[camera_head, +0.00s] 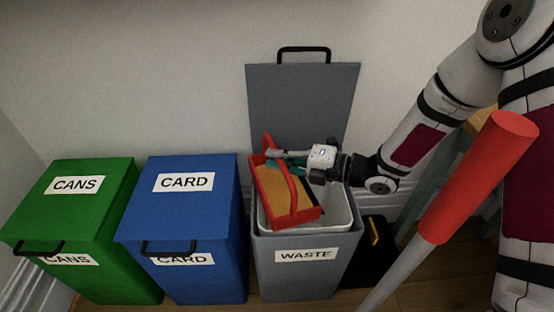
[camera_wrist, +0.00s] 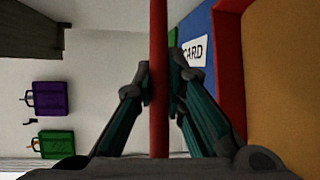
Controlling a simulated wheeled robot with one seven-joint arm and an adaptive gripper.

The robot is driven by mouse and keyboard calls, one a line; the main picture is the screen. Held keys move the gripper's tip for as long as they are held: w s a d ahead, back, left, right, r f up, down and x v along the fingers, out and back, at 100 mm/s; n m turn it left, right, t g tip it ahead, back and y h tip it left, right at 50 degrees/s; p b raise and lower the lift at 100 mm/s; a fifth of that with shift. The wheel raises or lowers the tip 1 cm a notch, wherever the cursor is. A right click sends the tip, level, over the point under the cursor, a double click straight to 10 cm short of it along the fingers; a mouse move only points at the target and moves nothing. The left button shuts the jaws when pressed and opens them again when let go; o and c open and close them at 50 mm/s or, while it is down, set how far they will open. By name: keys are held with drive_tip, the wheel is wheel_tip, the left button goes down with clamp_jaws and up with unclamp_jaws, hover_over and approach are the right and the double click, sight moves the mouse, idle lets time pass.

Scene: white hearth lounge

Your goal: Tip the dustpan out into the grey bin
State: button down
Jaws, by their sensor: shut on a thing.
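The red dustpan (camera_head: 307,215) has a flat tan inside and a red arched handle (camera_wrist: 158,40). It is held over the mouth of the grey bin (camera_head: 270,283), which is labelled WASTE. The bin's grey lid (camera_head: 300,100) stands open against the wall, and a pale inner rim shows. My gripper (camera_head: 285,158) is shut on the dustpan's handle, with a teal finger on each side of it in the wrist view (camera_wrist: 160,85). The dustpan looks tilted in the head view. I cannot tell whether anything loose lies in it.
A blue CARD bin (camera_head: 195,215) and a green CANS bin (camera_head: 80,205) stand shut to the left. A pole with a red grip (camera_head: 480,178) rises close at the right. A black and yellow object (camera_head: 374,245) sits behind the grey bin's right side.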

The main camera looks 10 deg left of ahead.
drive_tip(key=w+d+r+m+t+y, duration=0.1)
drive_tip(key=w+d+r+m+y, duration=0.1)
drive_tip(key=w+d+m+y, duration=0.2)
drive_tip(key=d+m+y, duration=0.1)
drive_tip(key=d, duration=0.2)
drive_tip(key=shift+w+d+r+t, duration=0.15)
drive_tip(key=shift+w+r+t, duration=0.15)
idle(1.2)
idle(1.1)
